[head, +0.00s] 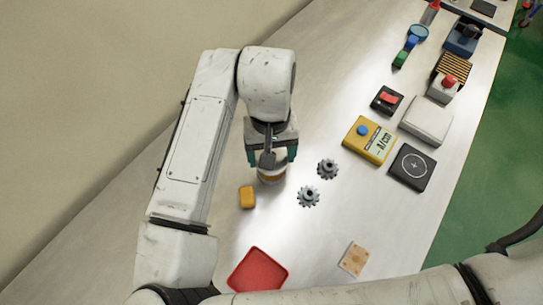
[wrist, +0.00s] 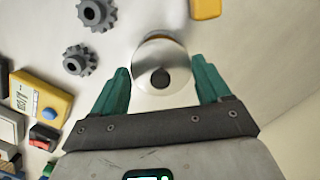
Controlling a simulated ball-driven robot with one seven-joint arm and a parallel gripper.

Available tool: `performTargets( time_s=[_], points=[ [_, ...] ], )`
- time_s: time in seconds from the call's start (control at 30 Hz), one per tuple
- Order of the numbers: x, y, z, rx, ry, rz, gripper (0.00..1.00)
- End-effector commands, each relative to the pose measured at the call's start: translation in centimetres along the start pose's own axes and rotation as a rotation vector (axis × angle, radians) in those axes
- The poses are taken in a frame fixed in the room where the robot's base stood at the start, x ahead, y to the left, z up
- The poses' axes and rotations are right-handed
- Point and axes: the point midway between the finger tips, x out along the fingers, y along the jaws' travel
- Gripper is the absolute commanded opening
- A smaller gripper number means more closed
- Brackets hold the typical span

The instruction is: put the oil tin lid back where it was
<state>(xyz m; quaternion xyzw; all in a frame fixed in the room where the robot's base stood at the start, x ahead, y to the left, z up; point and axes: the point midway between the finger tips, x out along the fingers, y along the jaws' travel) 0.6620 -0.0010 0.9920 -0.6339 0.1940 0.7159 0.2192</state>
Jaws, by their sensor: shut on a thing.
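My gripper (head: 271,158) points down over the table, and its teal fingers are shut on the oil tin lid. In the wrist view the lid (wrist: 148,92) is a round, shiny silver disc with a dark round middle, between the fingers of my gripper (wrist: 160,75). In the head view the oil tin (head: 271,179) shows as a small round tin with a brownish band right under my gripper. The fingers hide much of the lid there. I cannot tell whether the lid touches the tin or is just above it.
A yellow block (head: 247,197) stands close at the left, and two grey gears (head: 328,169) (head: 308,197) at the right. A red tray (head: 257,270) and a tan square plate (head: 354,260) lie in front. A yellow meter (head: 369,140) and several devices line the right side.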

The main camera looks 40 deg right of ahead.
Motion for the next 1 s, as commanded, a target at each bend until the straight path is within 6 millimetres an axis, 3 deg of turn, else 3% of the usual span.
performTargets(
  time_s=[0.2,0.77,0.8,1.0],
  points=[
    [2.8,0.0,-0.3,-0.002,-0.002,0.001,0.47],
    [3.8,0.0,-0.5,-0.002,0.0,0.0,0.47],
    [3.7,0.0,-0.4,-0.002,0.0,0.0,0.79],
    [3.7,0.0,-0.4,-0.002,0.0,0.0,0.98]
  ],
)
